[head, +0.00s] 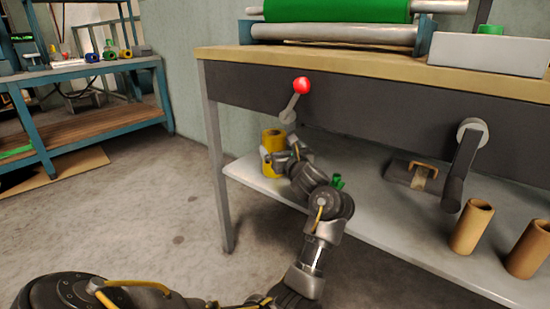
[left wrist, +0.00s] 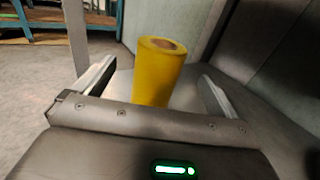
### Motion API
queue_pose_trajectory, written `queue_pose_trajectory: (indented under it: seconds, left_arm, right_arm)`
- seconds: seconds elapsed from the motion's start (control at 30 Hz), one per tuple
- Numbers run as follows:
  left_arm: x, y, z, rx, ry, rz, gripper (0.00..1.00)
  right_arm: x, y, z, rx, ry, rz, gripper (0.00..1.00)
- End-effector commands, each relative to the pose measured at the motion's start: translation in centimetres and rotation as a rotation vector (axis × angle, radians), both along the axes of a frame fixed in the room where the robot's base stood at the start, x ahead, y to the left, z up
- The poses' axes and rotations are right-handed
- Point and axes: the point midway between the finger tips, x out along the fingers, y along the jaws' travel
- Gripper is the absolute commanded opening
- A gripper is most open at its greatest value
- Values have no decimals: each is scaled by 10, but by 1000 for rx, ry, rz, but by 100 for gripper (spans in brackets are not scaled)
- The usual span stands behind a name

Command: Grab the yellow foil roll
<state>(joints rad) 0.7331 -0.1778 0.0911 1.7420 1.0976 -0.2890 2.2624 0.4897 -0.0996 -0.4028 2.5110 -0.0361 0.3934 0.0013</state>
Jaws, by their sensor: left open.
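The yellow foil roll (head: 272,141) stands upright on the grey lower shelf of the workbench, near its left end. My left gripper (head: 274,160) is right at the roll in the head view and partly hides its lower part. In the left wrist view the yellow foil roll (left wrist: 158,70) stands between the two spread fingers of my left gripper (left wrist: 155,90), with space on both sides. Its bottom is hidden behind the gripper body. My left gripper is open and holds nothing. My right gripper is not in view.
The workbench (head: 380,65) overhangs the lower shelf (head: 390,225). A red-knobbed lever (head: 301,86) hangs above the roll, and a dark crank (head: 463,165) is further right. Brown tubes (head: 471,226) stand at the shelf's right. A bench leg (head: 215,160) is left of the roll.

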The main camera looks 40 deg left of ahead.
Motion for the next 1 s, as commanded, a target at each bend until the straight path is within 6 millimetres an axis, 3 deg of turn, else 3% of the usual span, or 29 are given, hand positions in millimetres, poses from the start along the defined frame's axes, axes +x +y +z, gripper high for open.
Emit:
queue_pose_trajectory:
  seconds: [0.2, 0.47, 0.73, 1.0]
  left_arm:
    - [15, 25, -2, 3, 1, 3, 97]
    - [20, 33, -2, 3, 1, 2, 97]
    - [41, 64, -3, 5, 3, 3, 97]
    - [46, 71, 0, 2, 2, 1, 97]
  right_arm:
    - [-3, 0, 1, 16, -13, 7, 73]
    - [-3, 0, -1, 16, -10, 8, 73]
    - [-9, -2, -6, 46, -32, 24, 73]
    - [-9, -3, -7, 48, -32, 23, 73]
